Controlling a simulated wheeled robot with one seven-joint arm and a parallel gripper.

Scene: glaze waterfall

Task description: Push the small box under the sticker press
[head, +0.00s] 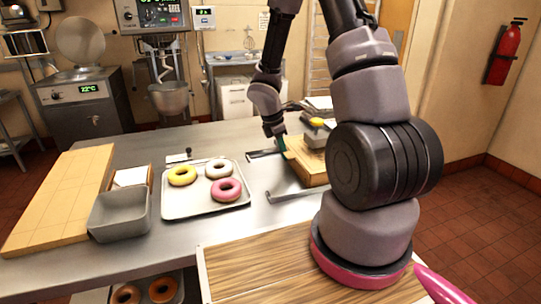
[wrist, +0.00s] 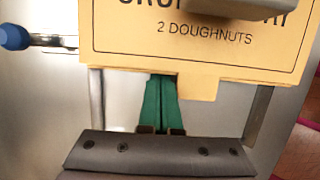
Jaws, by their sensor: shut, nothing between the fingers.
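The small box (head: 312,172) is tan, with printing that reads "2 DOUGHNUTS" on its face in the wrist view (wrist: 150,45). It sits on the metal table between two thin metal rails. The sticker press (head: 318,136), grey with a yellow part on top, stands at the box's far end. A dark part (wrist: 238,8), seemingly of the press, covers some of the box's lettering. My gripper (wrist: 160,78) has green fingers, shut and empty, at the box's near edge; I cannot tell whether they touch. It also shows in the head view (head: 283,143).
A tray (head: 205,208) with several doughnuts lies left of the box, beyond it a grey bin (head: 120,215) and a wooden board (head: 65,200). A blue-handled tool (wrist: 14,37) lies left of the box.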

